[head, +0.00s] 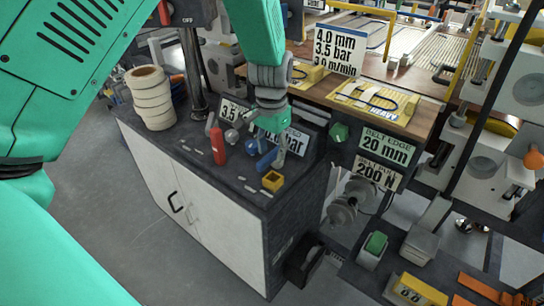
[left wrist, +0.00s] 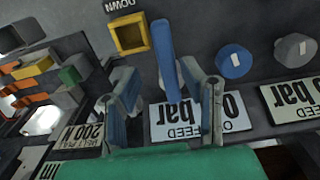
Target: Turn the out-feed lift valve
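The blue lever (left wrist: 163,52) of a valve stands on the dark cabinet top beside a yellow square frame (left wrist: 130,35) near a DOWN label. In the head view the blue lever (head: 266,160) is partly hidden by my left gripper (head: 273,148). In the left wrist view my left gripper (left wrist: 165,82) is open, one finger on each side of the lever's line. Whether a finger touches the lever cannot be told. A sign reading 0 bar (left wrist: 200,120) is behind the fingers. My right gripper is not in view.
A red lever (head: 218,147) and a stack of cream rolls (head: 151,97) are on the same cabinet (head: 200,190). A blue round knob (left wrist: 235,62) and a grey knob (left wrist: 294,50) are near the blue lever. A green knob (head: 339,132) and machine panels are at the right.

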